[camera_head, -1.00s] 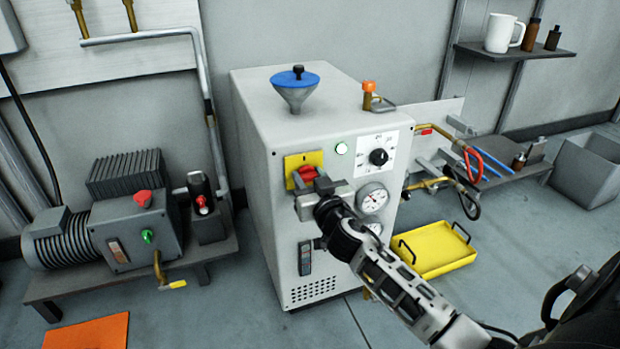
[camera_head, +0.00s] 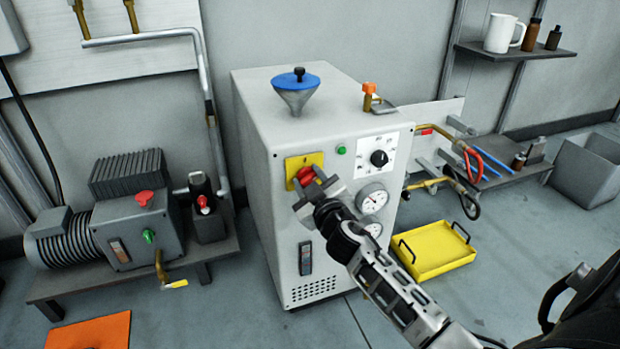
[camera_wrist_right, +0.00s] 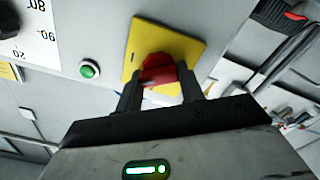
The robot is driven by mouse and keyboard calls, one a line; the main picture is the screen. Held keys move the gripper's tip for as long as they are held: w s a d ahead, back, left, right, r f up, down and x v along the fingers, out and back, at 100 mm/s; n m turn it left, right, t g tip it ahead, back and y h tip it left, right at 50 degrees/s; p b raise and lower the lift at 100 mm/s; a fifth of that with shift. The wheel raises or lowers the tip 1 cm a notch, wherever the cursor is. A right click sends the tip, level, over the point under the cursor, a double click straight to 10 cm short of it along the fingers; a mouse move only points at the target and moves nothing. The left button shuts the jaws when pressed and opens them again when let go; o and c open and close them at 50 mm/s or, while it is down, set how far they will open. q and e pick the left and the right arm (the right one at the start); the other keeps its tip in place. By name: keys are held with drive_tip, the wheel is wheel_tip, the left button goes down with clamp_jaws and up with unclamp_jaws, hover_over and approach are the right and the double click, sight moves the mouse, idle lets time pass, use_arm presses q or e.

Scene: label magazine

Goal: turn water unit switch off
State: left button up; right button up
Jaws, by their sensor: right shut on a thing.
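The water unit (camera_head: 285,210) is a light grey cabinet in the middle of the head view. Its red rotary switch (camera_head: 308,174) sits on a yellow plate (camera_head: 293,164) on the front. My right gripper (camera_head: 310,184) is at the switch, and its fingers are shut on the red knob, which also shows in the right wrist view (camera_wrist_right: 160,72). The fingers hide part of the knob. A small green lamp (camera_head: 341,150) right of the plate looks unlit. It also shows in the right wrist view (camera_wrist_right: 90,69). My left gripper is not in view.
A dial (camera_head: 379,158) and gauges (camera_head: 372,198) are right of the switch, close to my right arm. A blue-lidded funnel (camera_head: 296,90) stands on top. A pump (camera_head: 130,225) stands left, and a yellow tray (camera_head: 435,250) lies on the floor at right.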

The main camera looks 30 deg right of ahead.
drive_tip(key=shift+n, duration=1)
drive_tip(key=n, duration=0.2)
drive_tip(key=shift+a+n+p, duration=0.1)
drive_tip(key=shift+n+p, duration=0.2)
drive_tip(key=shift+p, duration=0.05)
drive_tip(key=n, duration=0.3)
drive_tip(key=shift+f+n, duration=0.1)
drive_tip(key=shift+n, duration=0.2)
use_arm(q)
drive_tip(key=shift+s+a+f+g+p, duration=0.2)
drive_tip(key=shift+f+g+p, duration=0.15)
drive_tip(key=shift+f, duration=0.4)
use_arm(e)
drive_tip(key=shift+f+n, duration=0.1)
drive_tip(key=shift+n, duration=1.5)
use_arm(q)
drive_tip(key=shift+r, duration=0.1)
use_arm(e)
drive_tip(key=o, duration=1)
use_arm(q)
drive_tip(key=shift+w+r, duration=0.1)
